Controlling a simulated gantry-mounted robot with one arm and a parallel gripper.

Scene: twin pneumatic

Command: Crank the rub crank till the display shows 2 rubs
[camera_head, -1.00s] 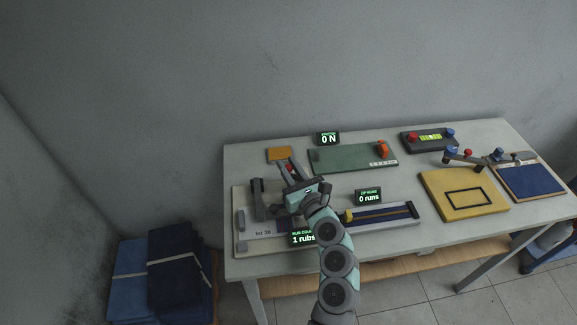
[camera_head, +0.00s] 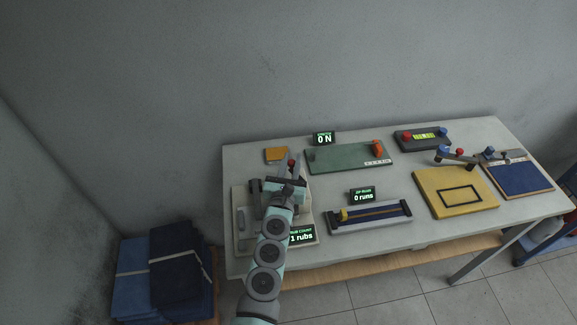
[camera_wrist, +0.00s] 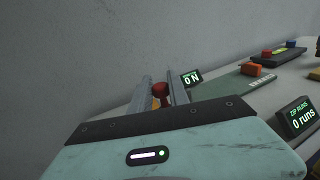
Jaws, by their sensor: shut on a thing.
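The rub crank's red knob (camera_head: 291,162) shows between the fingers of my gripper (camera_head: 289,168), at the back of the rub tester. In the wrist view the red knob (camera_wrist: 160,90) sits between the two grey fingers of my gripper (camera_wrist: 161,88), which is shut on it. The rub tester's pale base (camera_head: 239,226) is at the table's left end, partly covered by my arm. The rub count display (camera_head: 302,235) reads 1 rubs. The crank's arm and hub are mostly hidden by my gripper and wrist.
Right of the rub tester stands a zip rig (camera_head: 372,219) with a display (camera_head: 362,195) reading 0 runs. Behind are an orange block (camera_head: 276,155), a green board (camera_head: 345,158) and a 0 N display (camera_head: 324,138). A yellow board (camera_head: 440,182) lies further right.

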